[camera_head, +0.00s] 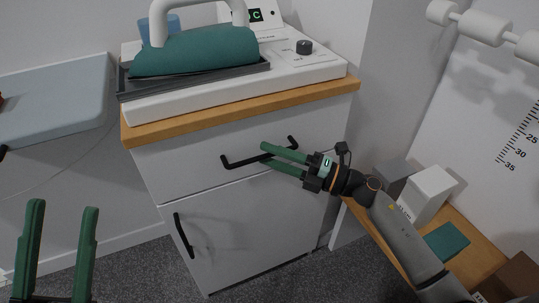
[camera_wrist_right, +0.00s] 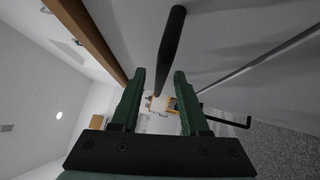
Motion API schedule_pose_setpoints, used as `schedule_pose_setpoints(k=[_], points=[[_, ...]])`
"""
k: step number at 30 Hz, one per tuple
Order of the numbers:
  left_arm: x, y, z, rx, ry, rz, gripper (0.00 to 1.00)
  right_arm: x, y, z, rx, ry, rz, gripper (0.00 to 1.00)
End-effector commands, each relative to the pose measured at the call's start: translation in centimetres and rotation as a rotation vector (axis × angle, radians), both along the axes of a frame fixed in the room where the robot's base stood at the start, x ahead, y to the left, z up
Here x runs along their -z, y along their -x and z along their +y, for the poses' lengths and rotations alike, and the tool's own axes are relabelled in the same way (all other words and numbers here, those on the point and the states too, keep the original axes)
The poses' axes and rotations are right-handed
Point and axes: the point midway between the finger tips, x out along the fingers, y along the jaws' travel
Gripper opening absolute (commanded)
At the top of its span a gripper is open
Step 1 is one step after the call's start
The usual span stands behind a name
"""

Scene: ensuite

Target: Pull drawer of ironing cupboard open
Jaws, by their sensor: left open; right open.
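The ironing cupboard (camera_head: 245,225) is white with a wooden top. Its drawer (camera_head: 190,165) sits under the top and looks closed. The drawer's black bar handle (camera_head: 240,161) runs across its front. My right gripper (camera_head: 264,154) is open at the right part of this handle, one finger above the bar and one below. In the right wrist view the handle (camera_wrist_right: 172,45) runs between the open fingers (camera_wrist_right: 159,76); I cannot tell whether they touch it. My left gripper (camera_head: 64,207) is open and empty at the lower left, away from the cupboard.
The door below the drawer has a vertical black handle (camera_head: 183,236). An ironing board (camera_head: 60,100) is at the left. A wooden bench (camera_head: 473,236) with boxes stands at the right.

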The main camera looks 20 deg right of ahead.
Motion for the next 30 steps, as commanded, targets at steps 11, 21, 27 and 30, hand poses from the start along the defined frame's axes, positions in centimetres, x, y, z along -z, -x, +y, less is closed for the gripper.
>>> schedule_pose_setpoints(k=[11,21,27,30], points=[[0.06,-0.01,-0.01,0.001,0.001,0.002,0.5,-0.1,-0.48,0.62,0.0,0.0,0.0,0.45],[0.05,0.0,-0.03,0.001,0.001,0.001,0.5,-0.08,-0.46,0.59,0.0,0.001,0.001,0.09],[0.05,0.0,-0.03,0.001,0.0,0.0,0.5,-0.08,-0.45,0.58,0.0,0.001,0.001,0.0],[0.05,0.0,-0.04,0.001,0.0,0.0,0.5,-0.08,-0.45,0.58,0.0,0.001,0.001,0.0]])
